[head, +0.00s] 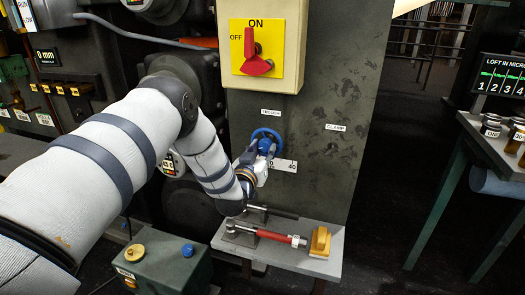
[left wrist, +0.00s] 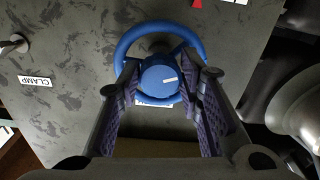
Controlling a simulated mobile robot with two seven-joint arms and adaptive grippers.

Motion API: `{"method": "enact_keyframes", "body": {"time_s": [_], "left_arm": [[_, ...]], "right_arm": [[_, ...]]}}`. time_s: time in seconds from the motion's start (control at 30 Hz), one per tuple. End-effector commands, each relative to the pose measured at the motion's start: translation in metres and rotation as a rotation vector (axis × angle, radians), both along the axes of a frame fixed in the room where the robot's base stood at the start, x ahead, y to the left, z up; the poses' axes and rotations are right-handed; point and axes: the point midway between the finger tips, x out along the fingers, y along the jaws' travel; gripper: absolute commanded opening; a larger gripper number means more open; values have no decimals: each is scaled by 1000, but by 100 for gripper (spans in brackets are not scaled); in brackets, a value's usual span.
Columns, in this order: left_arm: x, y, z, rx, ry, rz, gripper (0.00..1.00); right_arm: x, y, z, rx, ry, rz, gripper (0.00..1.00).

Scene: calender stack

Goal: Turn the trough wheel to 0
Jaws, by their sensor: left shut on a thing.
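The blue trough wheel (head: 268,134) is mounted on the dark panel under the TROUGH label (head: 270,112). A white scale plate (head: 284,165) with "40" readable lies just below it, partly covered by my gripper. My left gripper (head: 259,160) reaches the wheel from the left and front. In the left wrist view, the wheel's ring (left wrist: 126,45) shows behind the fingers. The left gripper (left wrist: 160,84) is shut on the wheel's round hub (left wrist: 155,72), which bears a white mark. The scale is mostly hidden there, so the reading cannot be told. My right gripper is not in view.
A yellow ON/OFF box (head: 264,45) with a red switch juts out above the wheel. Below, a grey shelf (head: 278,262) holds a red-handled tool (head: 278,237) and a yellow block (head: 320,242). A CLAMP label (head: 335,128) is at the right. A green box (head: 160,268) stands low at left.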

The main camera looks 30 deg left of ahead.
Motion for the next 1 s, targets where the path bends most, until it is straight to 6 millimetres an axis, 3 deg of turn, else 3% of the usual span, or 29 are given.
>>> {"method": "enact_keyframes", "body": {"time_s": [1.0], "left_arm": [[0, 3, 4, 940, 220, 0, 5]], "right_arm": [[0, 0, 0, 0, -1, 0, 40]]}}
